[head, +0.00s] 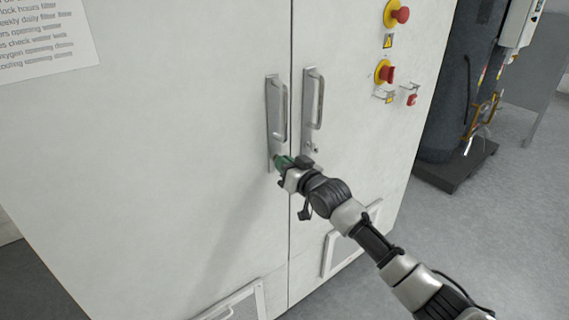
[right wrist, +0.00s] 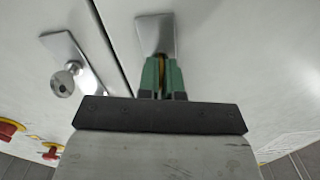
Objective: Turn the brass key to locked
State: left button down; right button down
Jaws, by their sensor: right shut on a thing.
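My right gripper (head: 283,162) is at the lower end of the left door's handle plate (head: 272,130). In the right wrist view its green fingers (right wrist: 163,78) are shut on a thin brass key (right wrist: 161,60) at the foot of the plate (right wrist: 156,32). Only a narrow strip of the key shows between the fingers. Its turn angle cannot be told. My left gripper is not in view.
The right door has its own handle (head: 315,100) and a silver key lock (right wrist: 65,82) close beside my gripper. Red emergency buttons (head: 384,73) are on the cabinet at the upper right. Vent panels (head: 345,245) are low on the doors. Grey floor is open at the right.

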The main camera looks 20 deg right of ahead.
jog(key=shift+n, duration=1.2)
jog(key=c, duration=1.3)
grip_release()
jog(key=v, duration=1)
jog(key=shift+s+b, duration=0.35)
jog(key=shift+b, duration=0.1)
jog(key=shift+d+f, duration=0.1)
jog(key=shift+d, duration=0.1)
